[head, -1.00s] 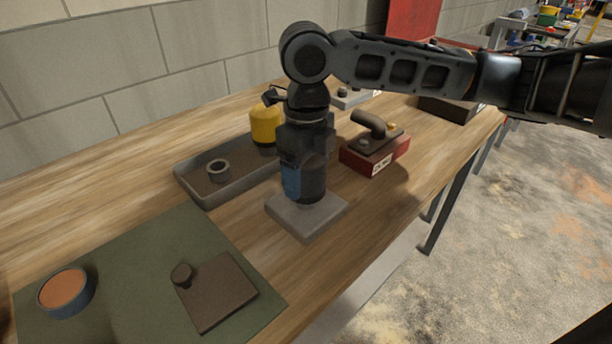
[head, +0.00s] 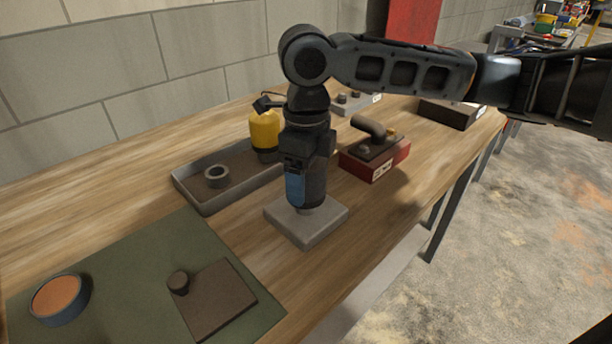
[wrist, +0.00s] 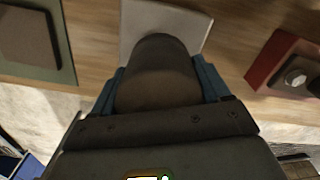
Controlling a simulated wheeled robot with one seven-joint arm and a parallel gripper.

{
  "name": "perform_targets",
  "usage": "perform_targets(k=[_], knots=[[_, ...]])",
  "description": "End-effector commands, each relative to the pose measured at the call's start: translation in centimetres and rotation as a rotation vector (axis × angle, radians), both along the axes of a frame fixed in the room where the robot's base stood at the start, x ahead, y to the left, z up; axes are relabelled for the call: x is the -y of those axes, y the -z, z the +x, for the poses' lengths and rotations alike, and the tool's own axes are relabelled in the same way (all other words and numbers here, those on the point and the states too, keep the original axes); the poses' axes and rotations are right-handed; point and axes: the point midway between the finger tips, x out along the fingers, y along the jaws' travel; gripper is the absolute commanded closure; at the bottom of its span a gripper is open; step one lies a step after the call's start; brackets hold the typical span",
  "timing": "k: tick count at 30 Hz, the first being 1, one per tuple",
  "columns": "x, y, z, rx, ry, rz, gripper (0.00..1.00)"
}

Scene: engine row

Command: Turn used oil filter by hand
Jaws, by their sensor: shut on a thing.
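The used oil filter is a dark cylinder (head: 316,186) standing upright over a square grey block (head: 322,232) on the bench. My gripper (head: 304,190) comes down on it from above, with a blue finger pad showing on the near side. In the wrist view the filter (wrist: 158,78) sits between the two blue fingers, which are shut on it. A short, narrower stub shows between the filter's lower end and the block. My gripper hides much of the filter in the head view.
A grey tray (head: 207,205) at left holds a ring (head: 216,176) and a yellow can (head: 264,131). A red block with a pipe (head: 377,168) stands close at right. A green mat (head: 130,262) in front bears a blue, orange-topped round part (head: 60,297) and a brown plate (head: 214,297).

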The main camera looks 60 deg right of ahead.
Motion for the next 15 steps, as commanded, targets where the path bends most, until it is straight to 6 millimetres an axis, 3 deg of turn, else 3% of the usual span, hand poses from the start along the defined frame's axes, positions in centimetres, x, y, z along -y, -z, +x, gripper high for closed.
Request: perform_targets(k=[15], knots=[[0.0,-2.2,0.0,0.001,0.000,0.000,0.58]])
